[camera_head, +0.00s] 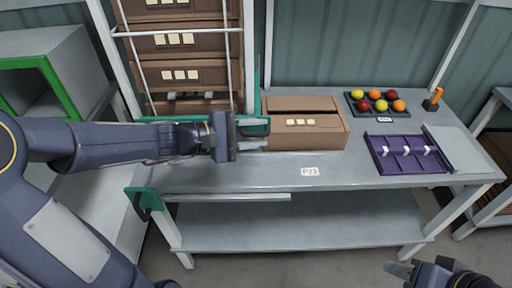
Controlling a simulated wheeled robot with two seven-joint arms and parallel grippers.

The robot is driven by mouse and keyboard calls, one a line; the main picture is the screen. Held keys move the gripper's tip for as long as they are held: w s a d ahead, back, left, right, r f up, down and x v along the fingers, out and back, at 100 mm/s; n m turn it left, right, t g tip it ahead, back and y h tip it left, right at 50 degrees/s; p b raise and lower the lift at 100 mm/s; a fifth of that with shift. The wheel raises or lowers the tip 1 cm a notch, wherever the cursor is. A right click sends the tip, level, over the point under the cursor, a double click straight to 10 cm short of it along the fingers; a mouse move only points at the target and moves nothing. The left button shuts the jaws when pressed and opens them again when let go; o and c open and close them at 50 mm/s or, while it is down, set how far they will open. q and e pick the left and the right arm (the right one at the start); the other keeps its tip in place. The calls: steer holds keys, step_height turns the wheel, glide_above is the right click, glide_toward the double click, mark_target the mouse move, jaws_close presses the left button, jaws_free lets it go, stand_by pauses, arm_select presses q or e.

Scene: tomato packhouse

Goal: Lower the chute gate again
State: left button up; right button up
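The chute (180,42) stands at the back left, a white-framed rack with brown cartons stacked in it. Its teal gate bar (188,118) runs across the low end, and a teal upright (265,85) stands at its right side. My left gripper (256,133) is at the right end of the bar, its fingers pointing right. The fingers look apart, with a teal part at or between them; I cannot tell whether they grip it. The arm hides part of the bar. My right gripper (400,270) is at the bottom right, partly out of frame, away from the chute.
A brown carton (308,138) lies on the grey table (250,175) just right of my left gripper.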

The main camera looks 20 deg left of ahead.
arm_select(q)
steer(key=s+d+r, duration=0.2)
steer(key=s+r, duration=0.1)
steer(key=s, duration=0.5)
steer(key=shift+d+r, duration=0.2)
steer(key=shift+r, duration=0.05)
steer(key=shift+s, duration=0.1)
